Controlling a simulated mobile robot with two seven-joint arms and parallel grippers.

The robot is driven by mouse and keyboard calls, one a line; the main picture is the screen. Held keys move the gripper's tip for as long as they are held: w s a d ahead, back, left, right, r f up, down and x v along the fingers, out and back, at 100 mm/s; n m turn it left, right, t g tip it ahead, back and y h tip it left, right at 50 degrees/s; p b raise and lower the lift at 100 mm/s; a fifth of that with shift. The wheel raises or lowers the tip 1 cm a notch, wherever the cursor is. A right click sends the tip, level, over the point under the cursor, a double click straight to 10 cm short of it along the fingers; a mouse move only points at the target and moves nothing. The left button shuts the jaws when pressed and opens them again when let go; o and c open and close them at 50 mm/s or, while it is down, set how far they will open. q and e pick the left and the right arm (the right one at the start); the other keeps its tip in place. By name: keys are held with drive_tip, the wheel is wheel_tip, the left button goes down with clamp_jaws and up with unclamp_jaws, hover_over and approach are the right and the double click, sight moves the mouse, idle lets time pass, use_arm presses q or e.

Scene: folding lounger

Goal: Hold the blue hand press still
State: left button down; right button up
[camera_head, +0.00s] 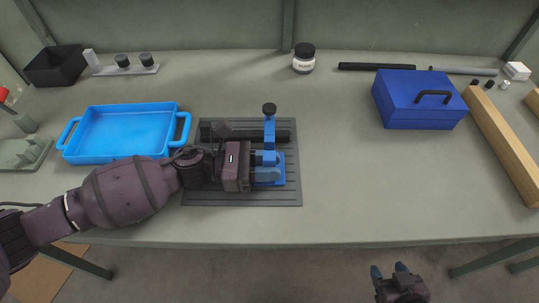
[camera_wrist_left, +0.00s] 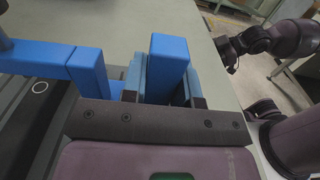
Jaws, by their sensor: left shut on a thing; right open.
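The blue hand press (camera_head: 270,157) stands on a dark grey ribbed mat (camera_head: 245,198) near the front middle of the table, with a black knob on top. My left gripper (camera_head: 267,175) reaches in from the left and is shut on a blue part of the press. In the left wrist view, a blue block of the press (camera_wrist_left: 168,70) sits between my left fingers. The gripper hides some of the press base. My right gripper (camera_head: 389,270) is open and empty, beyond the table's front edge at lower right.
A dark bar (camera_head: 284,137) lies on the mat at the press. A blue tray (camera_head: 125,132) is left of it, partly behind my left arm. A blue toolbox (camera_head: 415,105) and a wooden beam (camera_head: 505,145) are at right. The table right of the mat is clear.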

drive_tip(key=shift+w+a+r, duration=0.15)
drive_tip(key=shift+w, duration=0.3)
drive_tip(key=shift+s, duration=0.15)
idle(0.3)
drive_tip(key=shift+s+f, duration=0.3)
drive_tip(key=shift+s, duration=0.05)
drive_tip(key=shift+w+r, duration=0.25)
drive_tip(key=shift+w, duration=0.25)
idle(0.3)
drive_tip(key=shift+s+f, duration=0.1)
drive_tip(key=shift+s, duration=0.35)
drive_tip(key=c, duration=0.4)
drive_tip(key=shift+w, duration=0.25)
clamp_jaws()
drive_tip(key=shift+w, duration=0.15)
drive_tip(key=shift+w+r, duration=0.1)
drive_tip(key=shift+r, duration=0.1)
